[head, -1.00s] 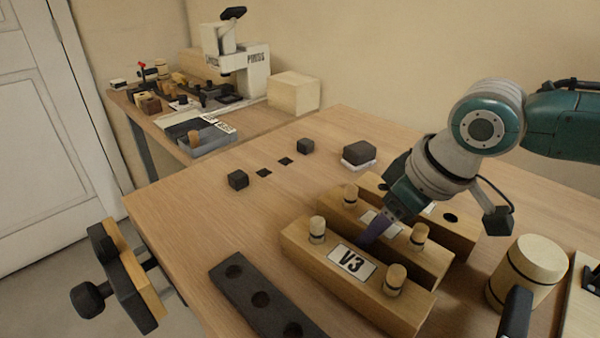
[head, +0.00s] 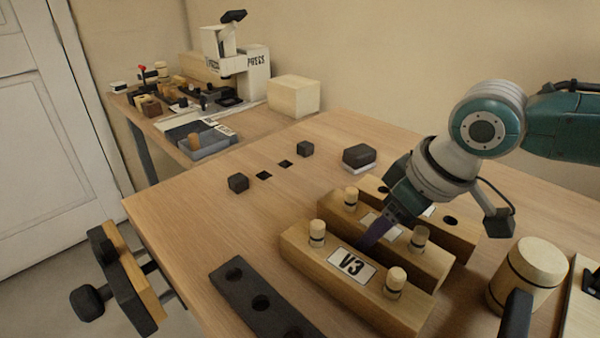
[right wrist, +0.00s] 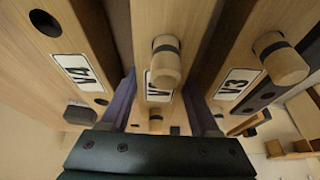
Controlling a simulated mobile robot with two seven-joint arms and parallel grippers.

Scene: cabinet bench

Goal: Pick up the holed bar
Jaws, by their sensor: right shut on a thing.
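Three wooden bars lie side by side on the bench. The middle bar (head: 436,262) carries two upright pegs and a label that is partly covered. My right gripper (head: 382,222) is shut on this middle bar, one purple finger along each side in the right wrist view (right wrist: 160,92). The back bar (head: 462,236), marked V4 in the right wrist view (right wrist: 80,70), has open holes and no pegs in them. The front bar (head: 300,247), marked V3, bears two pegs. A dark bar with several holes (head: 247,287) lies at the front left. My left gripper is not in view.
A wooden mallet (head: 527,265) stands close on the right. Small dark blocks (head: 238,182) and a dark block on a white base (head: 359,157) lie behind the bars. A vise (head: 125,280) is at the left edge. The bench's left middle is mostly clear.

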